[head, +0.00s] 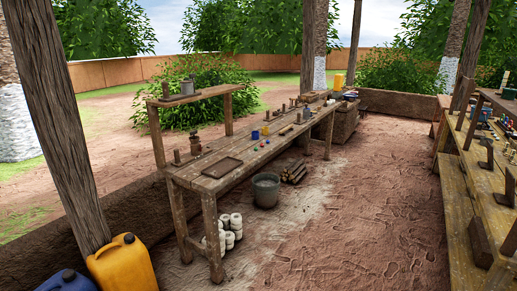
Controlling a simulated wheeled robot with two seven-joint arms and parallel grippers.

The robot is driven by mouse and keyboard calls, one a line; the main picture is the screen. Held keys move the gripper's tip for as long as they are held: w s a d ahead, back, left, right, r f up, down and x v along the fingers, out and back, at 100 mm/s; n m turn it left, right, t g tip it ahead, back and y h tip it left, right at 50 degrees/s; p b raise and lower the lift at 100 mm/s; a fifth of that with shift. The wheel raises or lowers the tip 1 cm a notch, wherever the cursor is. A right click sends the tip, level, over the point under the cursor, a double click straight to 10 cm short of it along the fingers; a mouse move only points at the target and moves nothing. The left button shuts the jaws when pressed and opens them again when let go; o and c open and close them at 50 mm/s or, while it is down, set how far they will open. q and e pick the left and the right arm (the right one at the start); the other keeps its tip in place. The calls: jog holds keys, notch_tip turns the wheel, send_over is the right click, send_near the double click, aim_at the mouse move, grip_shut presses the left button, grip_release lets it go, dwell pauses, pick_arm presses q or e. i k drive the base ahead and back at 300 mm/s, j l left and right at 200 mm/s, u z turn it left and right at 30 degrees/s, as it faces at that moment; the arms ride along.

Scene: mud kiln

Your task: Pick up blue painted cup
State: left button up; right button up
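A small blue object (255,135), which looks like the blue painted cup, stands upright on the long wooden table (225,178) in the head view. A small yellow object (266,131) stands just right of and behind it. A second small blue item (299,117) is farther along the same table; it is too small to tell what it is. Neither of my grippers shows in the head view.
A grey bucket (266,190) and stacked logs (294,172) are on the ground by the table. A yellow jerrycan (123,264) and a wooden post (57,120) are at left. A second bench (463,220) is at right. The dirt floor between is clear.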

aim_at(254, 134)
jog(key=i+l+z, duration=0.3)
jog(key=i, duration=0.5)
jog(key=i+j+z, duration=0.1)
jog(key=i+z, duration=0.25)
jog(key=i, duration=0.4)
jog(key=i+j+z, duration=0.3)
jog(key=i, duration=0.5)
jog(key=i+u, duration=0.25)
jog(key=i, duration=0.2)
jog(key=i+l+u, duration=0.1)
jog(key=i+u, duration=0.15)
jog(key=i, duration=0.2)
jog(key=i+l+u, duration=0.25)
jog(key=i, duration=0.15)
jog(key=i+j, duration=0.05)
jog(key=j, duration=0.05)
